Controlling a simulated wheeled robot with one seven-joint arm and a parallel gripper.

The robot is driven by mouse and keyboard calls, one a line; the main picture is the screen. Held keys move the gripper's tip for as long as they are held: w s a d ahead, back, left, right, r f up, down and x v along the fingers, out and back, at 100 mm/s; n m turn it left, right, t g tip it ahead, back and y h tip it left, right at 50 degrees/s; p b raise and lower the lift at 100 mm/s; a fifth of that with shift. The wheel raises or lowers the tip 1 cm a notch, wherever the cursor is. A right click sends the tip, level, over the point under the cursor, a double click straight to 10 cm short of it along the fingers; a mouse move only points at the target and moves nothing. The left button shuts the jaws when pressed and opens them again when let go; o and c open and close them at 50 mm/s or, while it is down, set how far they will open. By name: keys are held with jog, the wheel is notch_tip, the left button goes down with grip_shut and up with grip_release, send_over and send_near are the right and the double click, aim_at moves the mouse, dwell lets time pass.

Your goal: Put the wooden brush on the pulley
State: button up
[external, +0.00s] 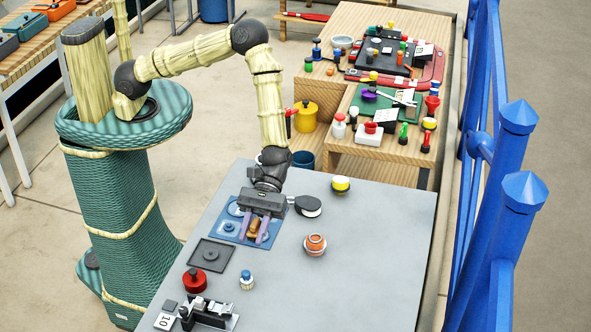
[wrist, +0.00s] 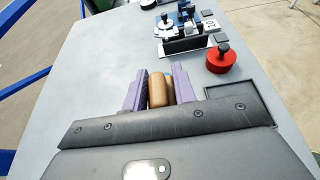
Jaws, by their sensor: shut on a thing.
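My gripper (external: 255,238) reaches down over the near grey table. In the wrist view my gripper (wrist: 158,88) has its two purple fingers shut on the wooden brush (wrist: 157,90), a brown, rounded wooden piece. The brush (external: 253,229) also shows between the fingers in the external view, above or near a blue square plate (external: 228,232). The gripper hides part of that plate and the brush's lower end. I cannot tell for certain which thing is the pulley. An orange round piece with a pale base (external: 315,244) stands to the right of the gripper, apart from it.
A dark square plate (external: 211,254), a red round pot with a black knob (external: 194,281) and a small white-and-blue jar (external: 247,280) lie nearer. A black round-headed item (external: 308,206) and a yellow-black piece (external: 341,184) stand behind. The table's right half is mostly clear.

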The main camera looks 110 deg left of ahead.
jog(key=w+a+r+n+t+b, duration=0.1)
jog(key=w+a+n+t+b, duration=0.1)
jog(key=a, duration=0.9)
jog(key=w+a+r+n+t+b, duration=0.2)
jog(key=w+a, duration=0.3)
jog(key=a, duration=0.6)
jog(key=shift+a+r+t+y+b, duration=0.15)
jog(key=shift+a+t+y+b, duration=0.25)
jog(key=shift+t+b, duration=0.3)
jog(key=shift+w, duration=0.1)
send_over(308, 206)
jog(key=shift+f+p, duration=0.3)
jog(key=shift+f, duration=2.85)
jog(key=shift+f, duration=1.85)
